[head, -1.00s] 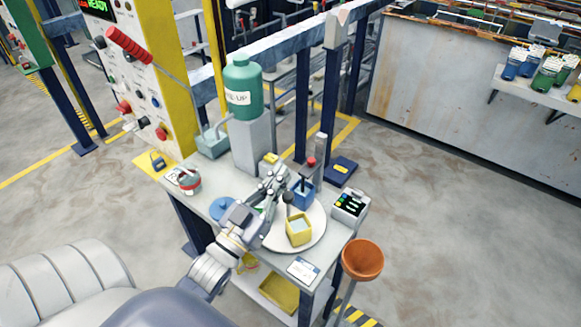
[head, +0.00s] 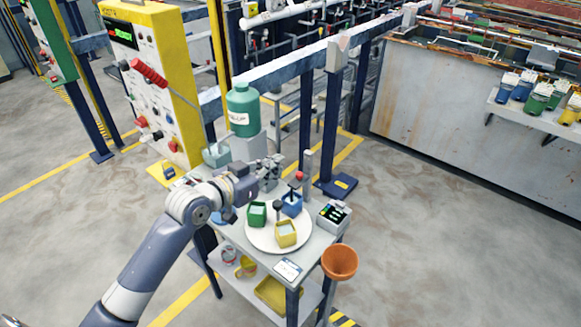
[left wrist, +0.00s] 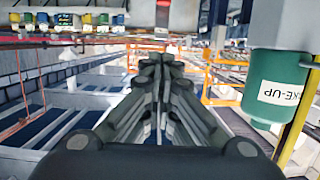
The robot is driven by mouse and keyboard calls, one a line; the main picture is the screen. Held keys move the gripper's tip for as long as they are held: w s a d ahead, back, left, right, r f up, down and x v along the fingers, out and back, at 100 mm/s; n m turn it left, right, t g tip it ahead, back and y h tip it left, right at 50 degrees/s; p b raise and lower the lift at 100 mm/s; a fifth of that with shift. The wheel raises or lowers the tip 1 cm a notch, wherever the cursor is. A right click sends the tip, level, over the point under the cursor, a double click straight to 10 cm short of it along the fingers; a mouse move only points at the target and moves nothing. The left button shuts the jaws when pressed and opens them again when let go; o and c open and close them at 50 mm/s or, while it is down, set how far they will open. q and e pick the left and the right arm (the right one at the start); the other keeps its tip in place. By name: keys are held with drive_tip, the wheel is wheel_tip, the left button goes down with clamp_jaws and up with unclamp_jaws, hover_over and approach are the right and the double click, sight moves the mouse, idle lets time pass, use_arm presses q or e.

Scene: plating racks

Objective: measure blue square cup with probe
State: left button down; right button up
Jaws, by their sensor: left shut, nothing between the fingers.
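The blue square cup (head: 291,205) stands on the round white plate (head: 262,240) on the small table, with a dark stick-like piece rising at it. I cannot tell whether that piece is a probe. A yellow square cup (head: 286,236) and a green square cup (head: 257,214) stand on the same plate. A second dark-knobbed stick (head: 277,206) rises between the cups. My left gripper (head: 272,168) is shut and empty above the back of the table, behind the cups. In the left wrist view its fingers (left wrist: 160,75) are closed together. My right gripper is not in view.
A green make-up bottle (head: 243,108) stands on a pedestal behind my left gripper; it also shows in the left wrist view (left wrist: 275,90). A small meter box (head: 334,215) sits at the table's right edge.

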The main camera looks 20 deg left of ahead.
use_arm(q)
drive_tip(key=p, duration=0.3)
hover_over(298, 175)
drive_tip(key=s, duration=0.1)
drive_tip(key=f, duration=0.4)
drive_tip(key=shift+a+f, duration=0.25)
drive_tip(key=shift+f, duration=0.8)
drive_tip(key=shift+f+b, duration=0.3)
drive_tip(key=shift+f, duration=0.2)
wheel_tip(298, 175, down, 2)
drive_tip(key=shift+f+b, duration=0.1)
drive_tip(key=shift+b, duration=0.95)
drive_tip(key=shift+s, duration=0.1)
